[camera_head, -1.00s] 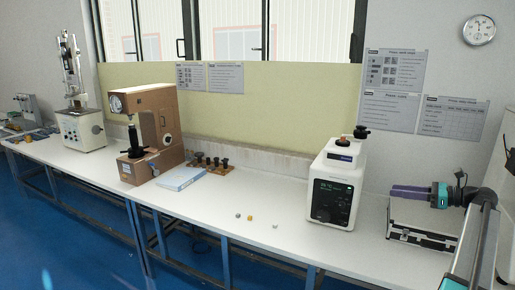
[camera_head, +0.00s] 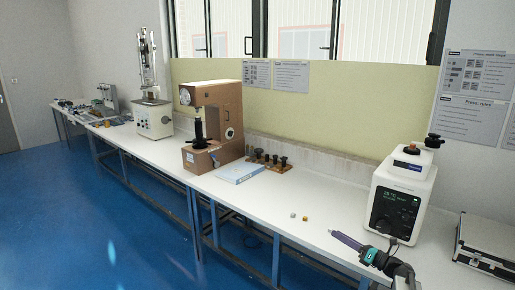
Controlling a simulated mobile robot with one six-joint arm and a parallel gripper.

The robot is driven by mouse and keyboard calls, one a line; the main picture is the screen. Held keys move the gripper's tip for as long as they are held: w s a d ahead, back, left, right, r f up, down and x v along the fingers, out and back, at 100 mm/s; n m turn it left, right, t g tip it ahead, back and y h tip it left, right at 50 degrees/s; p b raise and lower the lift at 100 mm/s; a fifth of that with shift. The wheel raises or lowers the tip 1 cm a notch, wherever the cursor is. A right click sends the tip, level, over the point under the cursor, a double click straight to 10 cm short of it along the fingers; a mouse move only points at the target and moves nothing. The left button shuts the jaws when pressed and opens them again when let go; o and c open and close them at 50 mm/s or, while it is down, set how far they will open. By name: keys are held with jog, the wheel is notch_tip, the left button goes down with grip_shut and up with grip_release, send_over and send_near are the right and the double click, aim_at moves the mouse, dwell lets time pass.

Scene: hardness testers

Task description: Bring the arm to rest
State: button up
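My gripper (camera_head: 332,233) is at the lower right of the head view, with purple fingers and a dark wrist. It points left over the front part of the white bench (camera_head: 290,205), in front of the white tester (camera_head: 400,196). The fingers overlap from this angle, so the gap between them is hidden. I see nothing held at their tips. Part of my arm is cut off by the bottom edge.
Small pieces (camera_head: 306,218) lie on the bench just behind my fingertips. A silver case (camera_head: 487,243) is at right. Open blue floor (camera_head: 90,235) lies left.

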jog(key=a+f+m+t+h, duration=0.1)
jog(key=a+f+m+h, duration=0.4)
jog(key=f, duration=0.4)
jog(key=a+f+m+t+h, duration=0.2)
jog(key=a+f+m+h, duration=0.1)
jog(key=a+f+m, duration=0.45)
jog(key=s+f+m+g+h, duration=0.3)
jog(key=s+f+m, duration=0.25)
jog(key=f, duration=0.45)
jog(key=s+f+m+g+h, duration=0.2)
jog(key=s+f+m+h, duration=0.15)
jog(key=s+f, duration=0.4)
jog(key=s+f+m+g+h, duration=0.1)
jog(key=s+f+m+g, duration=0.4)
jog(key=s, duration=0.5)
jog(key=s+f+m+g, duration=0.3)
jog(key=s+f+m, duration=0.1)
jog(key=s+f, duration=0.4)
jog(key=s+a+r+m+g, duration=0.1)
jog(key=s+m+g, duration=0.3)
jog(key=s, duration=0.7)
jog(key=s+a+r+m+g+y, duration=0.1)
jog(key=s+g, duration=0.4)
jog(key=s, duration=0.6)
jog(key=a+r+m+b, duration=0.1)
jog(key=r+m, duration=0.1)
jog(key=shift+a+m, duration=0.2)
jog(key=shift+m, duration=0.15)
